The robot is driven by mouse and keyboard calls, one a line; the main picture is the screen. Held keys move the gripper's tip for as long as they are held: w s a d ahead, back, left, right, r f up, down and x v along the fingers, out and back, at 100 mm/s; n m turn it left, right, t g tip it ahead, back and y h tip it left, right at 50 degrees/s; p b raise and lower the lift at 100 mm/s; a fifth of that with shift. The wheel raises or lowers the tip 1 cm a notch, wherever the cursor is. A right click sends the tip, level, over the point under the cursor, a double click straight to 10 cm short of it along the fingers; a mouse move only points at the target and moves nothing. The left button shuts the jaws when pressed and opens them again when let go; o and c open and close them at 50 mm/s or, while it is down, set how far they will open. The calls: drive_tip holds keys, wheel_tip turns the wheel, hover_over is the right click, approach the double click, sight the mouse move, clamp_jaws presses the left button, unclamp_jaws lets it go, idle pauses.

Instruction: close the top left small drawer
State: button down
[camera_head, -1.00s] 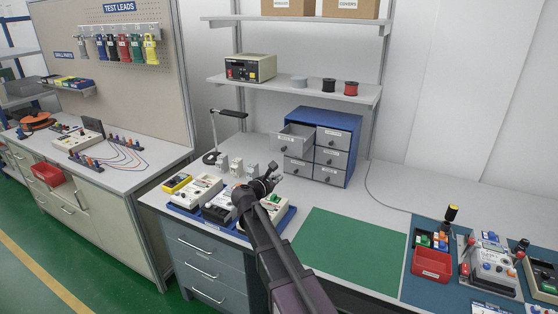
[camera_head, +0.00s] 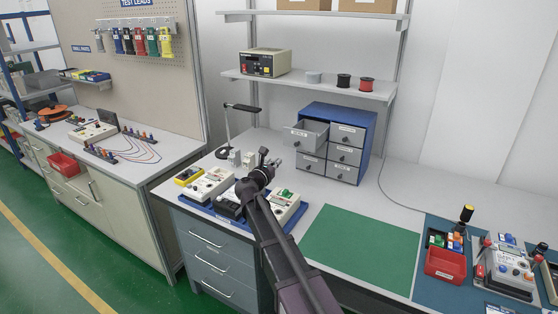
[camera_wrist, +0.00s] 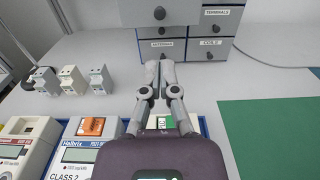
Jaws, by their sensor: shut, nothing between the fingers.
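The blue drawer cabinet (camera_head: 367,131) stands at the back of the bench with several small grey drawers. Its top left small drawer (camera_head: 304,134) is pulled out toward the front; the other drawers look shut. My gripper (camera_head: 270,157) is in front of the cabinet, lower and to the left of the open drawer, apart from it. In the wrist view my gripper (camera_wrist: 160,68) has its fingers together and empty, pointing at the lower drawers (camera_wrist: 161,50). The wrist view shows the open drawer's underside or front only partly, at the top edge.
A blue tray (camera_head: 290,222) with several meters lies below my arm. Small white breakers (camera_head: 235,158) and a lamp stand (camera_head: 228,128) are left of the gripper. A green mat (camera_head: 362,246) lies clear to the right. A shelf (camera_head: 310,84) hangs above the cabinet.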

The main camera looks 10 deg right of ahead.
sight(296, 145)
drive_tip(key=x, duration=1.3)
drive_tip(key=shift+w+d, duration=0.1)
drive_tip(key=x, duration=1.4)
drive_tip(key=shift+w, duration=0.2)
drive_tip(key=shift+w+d+r, duration=0.1)
drive_tip(key=shift+s+a, duration=0.35)
drive_tip(key=shift+s, duration=0.3)
drive_tip(key=v, duration=1.3)
drive_tip(key=shift+s+a, duration=0.15)
